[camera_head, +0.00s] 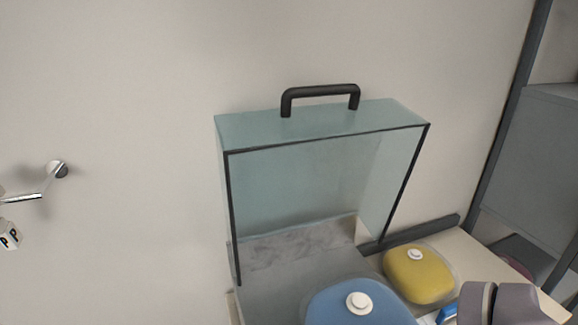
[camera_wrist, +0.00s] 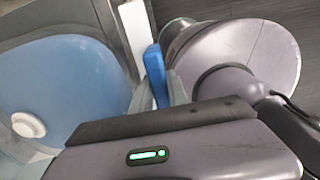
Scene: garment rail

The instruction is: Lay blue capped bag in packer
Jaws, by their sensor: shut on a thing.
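The blue capped bag (camera_head: 335,303), rounded with a white cap, is at the bottom of the head view, in front of the packer's open side. It fills the left of the wrist view (camera_wrist: 75,80). The packer (camera_head: 300,185) is a clear, greenish box with dark edges and a black handle on top. My gripper (camera_head: 447,313) shows partly at the bottom right of the head view. In the wrist view its grey fingers (camera_wrist: 158,88) are shut on an upright blue tab (camera_wrist: 153,68) beside the bag. The join between tab and bag is hidden.
A yellow capped bag (camera_head: 418,279) lies on the pale surface right of the packer, close to my gripper. A dark bar (camera_head: 415,233) runs behind it. A grey cabinet (camera_head: 535,160) stands at the right, and a metal wall hook (camera_head: 50,178) at the left.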

